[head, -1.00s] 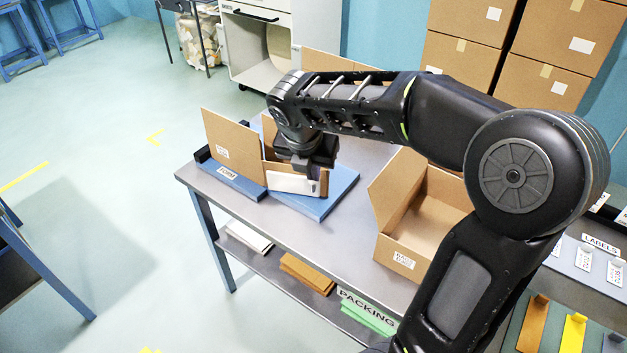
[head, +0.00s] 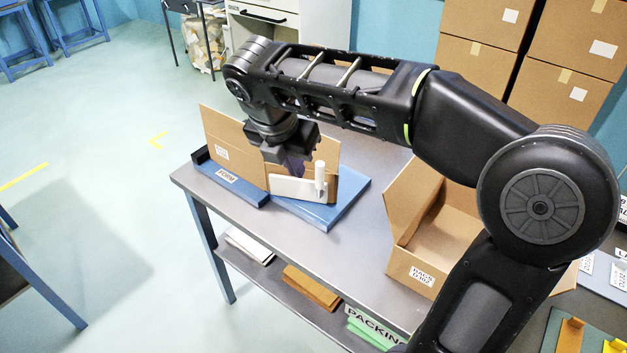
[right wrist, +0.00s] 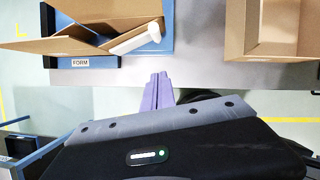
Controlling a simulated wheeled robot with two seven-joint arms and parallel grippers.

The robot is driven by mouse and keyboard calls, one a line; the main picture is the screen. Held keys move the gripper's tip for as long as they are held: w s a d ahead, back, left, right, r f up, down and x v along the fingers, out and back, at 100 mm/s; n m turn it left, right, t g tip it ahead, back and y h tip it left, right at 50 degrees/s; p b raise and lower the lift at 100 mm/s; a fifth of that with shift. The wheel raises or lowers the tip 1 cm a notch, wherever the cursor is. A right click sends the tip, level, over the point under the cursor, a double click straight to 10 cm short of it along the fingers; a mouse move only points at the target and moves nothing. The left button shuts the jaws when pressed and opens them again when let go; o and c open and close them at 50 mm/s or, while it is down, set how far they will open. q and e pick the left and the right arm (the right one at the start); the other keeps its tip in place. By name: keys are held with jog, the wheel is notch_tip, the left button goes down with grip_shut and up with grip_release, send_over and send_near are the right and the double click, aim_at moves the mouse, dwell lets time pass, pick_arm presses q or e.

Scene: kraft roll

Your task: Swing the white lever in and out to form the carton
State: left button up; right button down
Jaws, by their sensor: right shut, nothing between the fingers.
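The white lever (head: 292,188) is a flat bar with an upright round post at its right end, along the front of the brown carton (head: 228,140) in the head view. The lever also shows in the right wrist view (right wrist: 136,39), slanting across the carton's near edge. The carton's tall panels stand up on the blue forming fixture (head: 322,208) marked FORM. My right gripper (head: 294,166) is shut and empty, left of the post and apart from it. Its purple fingers (right wrist: 158,92) are together in the wrist view, apart from the lever there. My left gripper is out of view.
An open carton (head: 425,255) labelled BAGS stands to the right on the grey table (head: 290,237). Label cards and coloured pieces lie at far right. Stacked boxes (head: 485,20) stand behind. Bare tabletop lies between fixture and open carton.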

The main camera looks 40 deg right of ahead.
jog(key=w+d+f, duration=0.3)
jog(key=d+f, duration=0.3)
jog(key=f, duration=0.3)
jog(key=shift+w+d+p, duration=0.2)
jog(key=shift+d+p, duration=0.05)
jog(key=shift+p, duration=0.2)
dwell(0.3)
